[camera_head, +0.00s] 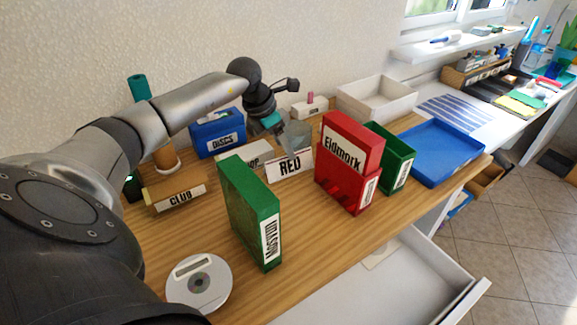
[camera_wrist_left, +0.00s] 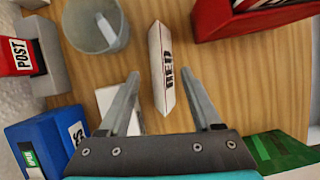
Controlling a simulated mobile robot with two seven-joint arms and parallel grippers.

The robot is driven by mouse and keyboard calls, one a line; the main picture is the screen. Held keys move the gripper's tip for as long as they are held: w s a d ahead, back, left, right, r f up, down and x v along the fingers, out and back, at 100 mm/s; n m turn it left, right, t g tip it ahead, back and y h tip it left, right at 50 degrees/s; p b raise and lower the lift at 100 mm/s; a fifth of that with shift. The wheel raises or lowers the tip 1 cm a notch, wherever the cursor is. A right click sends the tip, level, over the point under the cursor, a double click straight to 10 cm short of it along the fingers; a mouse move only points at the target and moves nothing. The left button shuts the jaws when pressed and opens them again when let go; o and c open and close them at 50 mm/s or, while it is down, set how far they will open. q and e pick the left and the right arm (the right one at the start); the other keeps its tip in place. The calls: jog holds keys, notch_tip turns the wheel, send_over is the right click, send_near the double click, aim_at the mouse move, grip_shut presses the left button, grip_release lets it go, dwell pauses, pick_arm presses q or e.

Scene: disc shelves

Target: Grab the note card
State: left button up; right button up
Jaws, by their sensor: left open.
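A white folded card marked RED (camera_head: 290,168) stands on the wooden table in the middle of the head view. In the left wrist view the RED card (camera_wrist_left: 161,68) stands upright, its near end between my fingertips. My left gripper (camera_head: 277,133) comes in from above, behind the card. In the wrist view the left gripper (camera_wrist_left: 160,78) is open, one finger on each side of the card, with gaps and no visible contact. Another pale card (camera_head: 236,153), its lettering partly hidden, lies to the left. My right gripper is not in view.
A grey cup (camera_wrist_left: 97,25) stands close to the card. A red box (camera_head: 347,165), a green box (camera_head: 250,210) and a blue DISCS box (camera_head: 217,133) surround it. A disc player (camera_head: 197,284) lies at the front left. Bare wood lies in front of the RED card.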

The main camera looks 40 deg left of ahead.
aim_at(289, 163)
pick_arm(q)
jog(key=x, duration=0.4)
jog(key=shift+s+d+b, duration=0.1)
jog(key=shift+b, duration=0.3)
jog(key=shift+f, duration=0.2)
grip_shut()
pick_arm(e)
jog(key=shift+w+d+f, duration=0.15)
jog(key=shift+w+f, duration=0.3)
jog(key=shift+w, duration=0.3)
